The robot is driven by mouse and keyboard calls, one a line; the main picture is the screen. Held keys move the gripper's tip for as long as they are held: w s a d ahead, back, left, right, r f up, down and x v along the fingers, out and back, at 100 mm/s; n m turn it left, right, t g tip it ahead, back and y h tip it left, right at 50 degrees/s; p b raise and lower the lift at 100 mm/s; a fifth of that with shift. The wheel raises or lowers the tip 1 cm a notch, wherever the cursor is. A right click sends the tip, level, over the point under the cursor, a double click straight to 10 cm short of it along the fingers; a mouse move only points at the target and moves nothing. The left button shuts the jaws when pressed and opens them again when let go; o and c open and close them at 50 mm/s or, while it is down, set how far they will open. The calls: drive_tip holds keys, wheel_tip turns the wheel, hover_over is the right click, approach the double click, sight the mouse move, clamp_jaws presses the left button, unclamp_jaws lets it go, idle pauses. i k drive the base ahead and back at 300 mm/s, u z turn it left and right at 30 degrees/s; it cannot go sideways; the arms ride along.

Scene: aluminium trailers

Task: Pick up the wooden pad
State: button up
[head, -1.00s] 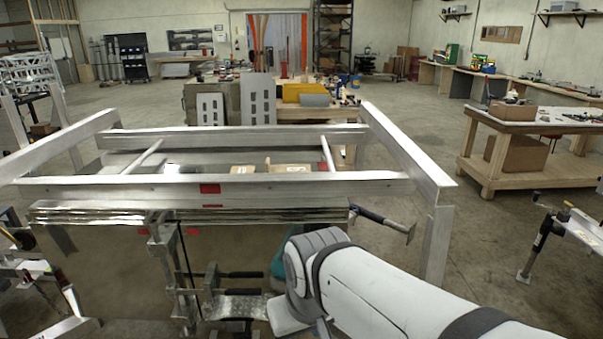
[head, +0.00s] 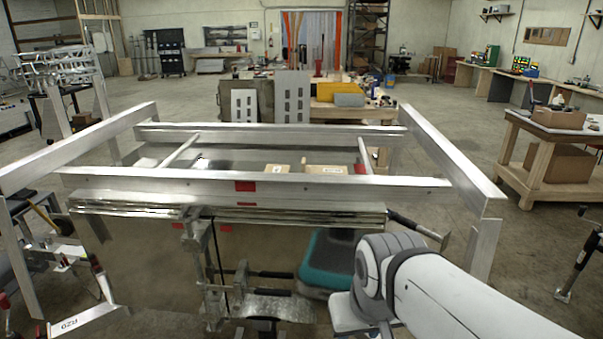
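I cannot pick out a wooden pad for certain in the head view. My white arm reaches in from the lower right, in front of the aluminium trailer frame (head: 330,187). My gripper is not visible; the far end of the arm is cut off or hidden at the bottom edge. A teal and dark padded-looking object (head: 325,263) lies just left of my arm, partly hidden behind it. Two brown cardboard-coloured boxes (head: 325,169) show behind the front rail of the frame.
A metal clamp or jack (head: 197,250) stands at the front of the trailer. A wooden workbench (head: 570,130) with a brown box below is on the right. A cluttered table (head: 355,111) stands behind the frame. Open concrete floor (head: 440,120) lies between them.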

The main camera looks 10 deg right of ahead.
sight(325, 170)
drive_tip(key=i, duration=0.9)
drive_tip(key=z, duration=0.05)
